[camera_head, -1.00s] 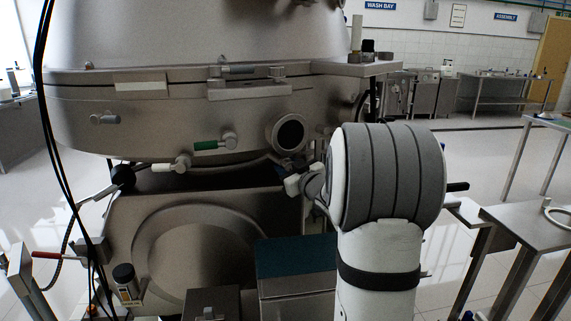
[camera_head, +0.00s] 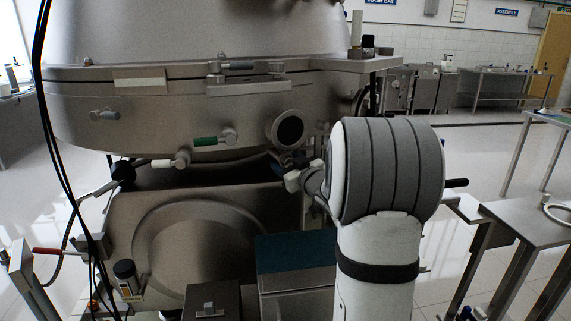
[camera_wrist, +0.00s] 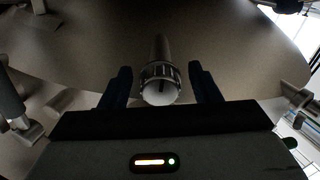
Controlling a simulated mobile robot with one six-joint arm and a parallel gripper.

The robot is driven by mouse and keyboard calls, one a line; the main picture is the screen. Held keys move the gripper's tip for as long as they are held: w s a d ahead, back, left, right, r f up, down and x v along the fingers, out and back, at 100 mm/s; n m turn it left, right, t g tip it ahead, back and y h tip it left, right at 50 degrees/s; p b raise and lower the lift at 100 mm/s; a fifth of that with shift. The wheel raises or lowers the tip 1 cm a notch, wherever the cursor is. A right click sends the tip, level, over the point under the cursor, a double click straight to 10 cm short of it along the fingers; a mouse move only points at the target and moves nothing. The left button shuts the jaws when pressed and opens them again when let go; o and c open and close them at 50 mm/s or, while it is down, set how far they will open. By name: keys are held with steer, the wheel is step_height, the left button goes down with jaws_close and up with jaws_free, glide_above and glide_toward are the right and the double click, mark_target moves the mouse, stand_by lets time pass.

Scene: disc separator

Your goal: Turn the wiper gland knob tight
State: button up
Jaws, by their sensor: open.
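The knob (camera_wrist: 160,86), which I take to be the wiper gland knob, has a pale round end face and a ridged metal collar on a short stem in the wrist view. The stem comes out of the brushed metal machine body (camera_wrist: 90,50). My gripper (camera_wrist: 160,70) is open, with one dark finger left of the knob and one right of it. Gaps show between each finger and the knob. In the head view my gripper is at the machine's lower right, mostly hidden by my arm, and I cannot make out the knob there.
A round dark port (camera_head: 288,131), a green-handled clamp (camera_head: 211,141) and a white-handled clamp (camera_head: 172,162) stick out of the machine nearby. In the wrist view a grey-handled fitting (camera_wrist: 12,105) is at the left. A steel table (camera_head: 520,225) stands right of my arm.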

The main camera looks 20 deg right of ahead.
steer(key=shift+s, duration=0.1)
steer(key=s, duration=0.7)
steer(key=shift+s+d, duration=0.3)
steer(key=shift+d, duration=0.05)
steer(key=s+a+f+m+g+p, duration=0.1)
steer(key=s+a+f+g+p, duration=0.1)
steer(key=s+a+g, duration=0.5)
steer(key=s+a+f+m+g+h+p, duration=0.1)
steer(key=s+a+g+p, duration=0.3)
steer(key=s+a+g, duration=0.4)
steer(key=s+a+f+m, duration=0.1)
steer(key=s+a, duration=0.4)
steer(key=s, duration=0.7)
steer(key=shift+a+f+h+p, duration=0.15)
steer(key=shift+f+h+p, duration=0.15)
steer(key=shift+f+p, duration=0.1)
stand_by(1.2)
